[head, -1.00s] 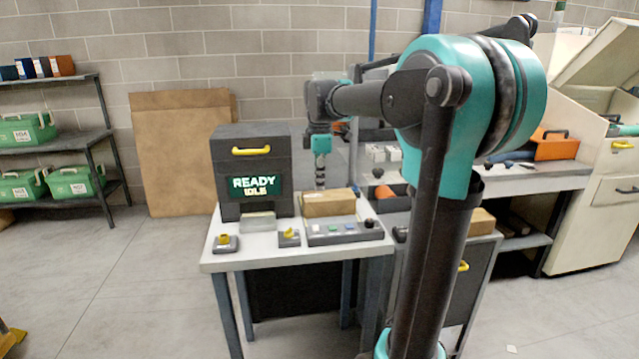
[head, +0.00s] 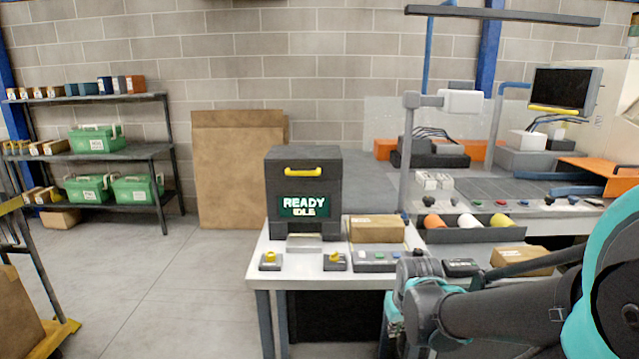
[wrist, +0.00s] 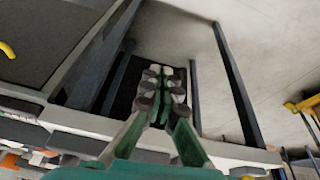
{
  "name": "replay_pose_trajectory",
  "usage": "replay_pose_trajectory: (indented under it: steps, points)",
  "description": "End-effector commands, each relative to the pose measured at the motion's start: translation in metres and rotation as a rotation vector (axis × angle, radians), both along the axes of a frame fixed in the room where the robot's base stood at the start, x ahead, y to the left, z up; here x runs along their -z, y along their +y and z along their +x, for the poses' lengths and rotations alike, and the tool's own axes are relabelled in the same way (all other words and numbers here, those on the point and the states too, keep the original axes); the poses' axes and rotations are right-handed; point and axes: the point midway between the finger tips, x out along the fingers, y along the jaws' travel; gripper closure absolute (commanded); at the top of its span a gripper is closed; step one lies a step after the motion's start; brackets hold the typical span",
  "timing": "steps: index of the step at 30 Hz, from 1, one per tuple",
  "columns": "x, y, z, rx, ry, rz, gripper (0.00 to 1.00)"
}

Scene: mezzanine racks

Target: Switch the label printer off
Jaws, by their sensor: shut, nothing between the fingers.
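The label printer (head: 303,165) is a dark box with a yellow handle and a screen reading READY IDLE. It stands on the white table (head: 310,273). Two small switch blocks with yellow knobs, a left one (head: 270,262) and a right one (head: 335,262), sit in front of it. My gripper (wrist: 162,75) is shut and empty in the wrist view, seen against the space by the table's front edge and legs. In the head view my forearm is low at right; the fingertips cannot be made out.
A brown carton (head: 376,229) sits behind the button panel. A workbench with a tray of coloured rolls (head: 470,228) and a monitor (head: 565,90) is at right. A rack with green cases (head: 95,139) stands at left. The floor left of the table is clear.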

Motion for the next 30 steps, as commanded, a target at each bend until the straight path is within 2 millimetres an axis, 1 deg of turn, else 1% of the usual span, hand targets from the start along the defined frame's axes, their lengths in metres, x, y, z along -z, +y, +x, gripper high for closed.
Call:
replay_pose_trajectory:
  steps: [1, 4, 5, 8, 11, 12, 14, 15, 17, 18, 21, 24, 25, 27, 30]
  points:
    - [0.007, -0.001, -0.009, 0.039, -0.008, 0.014, 1.0]
    - [0.01, -0.001, -0.013, 0.072, -0.015, 0.026, 1.0]
    - [0.008, -0.001, -0.01, 0.063, -0.014, 0.023, 1.0]
    - [-0.009, 0.001, 0.013, -0.037, 0.0, -0.013, 1.0]
    - [-0.041, 0.006, 0.051, -0.225, 0.027, -0.077, 1.0]
    - [-0.056, 0.009, 0.069, -0.318, 0.038, -0.106, 1.0]
    - [-0.08, 0.014, 0.094, -0.463, 0.058, -0.151, 1.0]
    - [-0.096, 0.017, 0.111, -0.559, 0.069, -0.178, 1.0]
    - [-0.12, 0.023, 0.134, -0.704, 0.087, -0.218, 1.0]
    - [-0.137, 0.026, 0.148, -0.8, 0.098, -0.243, 1.0]
    - [-0.174, 0.036, 0.179, -1.024, 0.122, -0.296, 1.0]
    - [-0.203, 0.044, 0.201, -1.208, 0.139, -0.334, 1.0]
    - [-0.21, 0.046, 0.206, -1.253, 0.143, -0.344, 1.0]
    - [-0.223, 0.049, 0.214, -1.337, 0.149, -0.359, 1.0]
    - [-0.234, 0.052, 0.221, -1.408, 0.154, -0.373, 1.0]
